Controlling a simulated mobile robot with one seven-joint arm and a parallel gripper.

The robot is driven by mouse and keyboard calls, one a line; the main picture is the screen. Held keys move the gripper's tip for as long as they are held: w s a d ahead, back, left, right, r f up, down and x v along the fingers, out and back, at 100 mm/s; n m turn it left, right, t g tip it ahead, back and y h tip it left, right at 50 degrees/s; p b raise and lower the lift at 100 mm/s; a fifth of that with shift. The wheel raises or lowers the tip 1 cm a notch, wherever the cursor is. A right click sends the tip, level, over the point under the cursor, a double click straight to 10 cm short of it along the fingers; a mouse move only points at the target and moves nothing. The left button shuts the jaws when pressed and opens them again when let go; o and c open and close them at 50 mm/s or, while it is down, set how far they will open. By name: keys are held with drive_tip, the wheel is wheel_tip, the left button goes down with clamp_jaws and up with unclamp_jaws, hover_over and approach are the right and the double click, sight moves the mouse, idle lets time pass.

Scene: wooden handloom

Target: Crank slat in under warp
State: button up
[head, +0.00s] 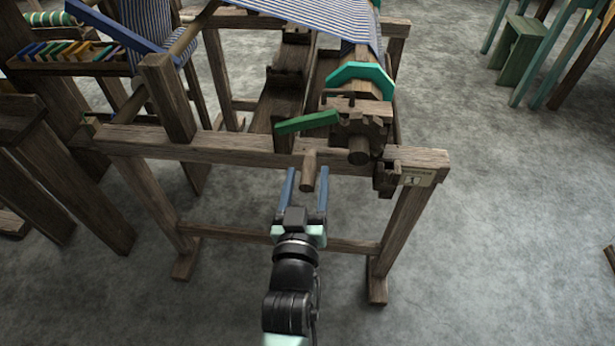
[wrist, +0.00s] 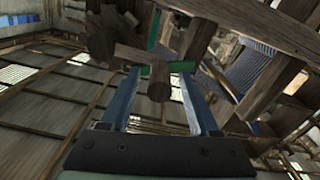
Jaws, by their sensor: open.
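My gripper (head: 307,180) has two blue fingers, spread apart and holding nothing. A round wooden peg (head: 308,170), which looks like the crank's handle, sticks out at the loom's front rail, at the fingertips. In the wrist view the peg's end (wrist: 158,84) shows between the open fingers (wrist: 155,80); I cannot tell whether either touches it. A green lever (head: 307,122) lies above, beside a toothed wooden wheel (head: 352,128) on the beam's end. No slat shows clearly under the warp.
Several coloured pieces (head: 65,50) stand on a shelf at left. A green stool (head: 518,50) is back right. The right floor is largely clear.

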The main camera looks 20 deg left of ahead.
drive_tip(key=shift+w+a, duration=0.1)
drive_tip(key=shift+w, duration=0.25)
clamp_jaws()
idle(1.3)
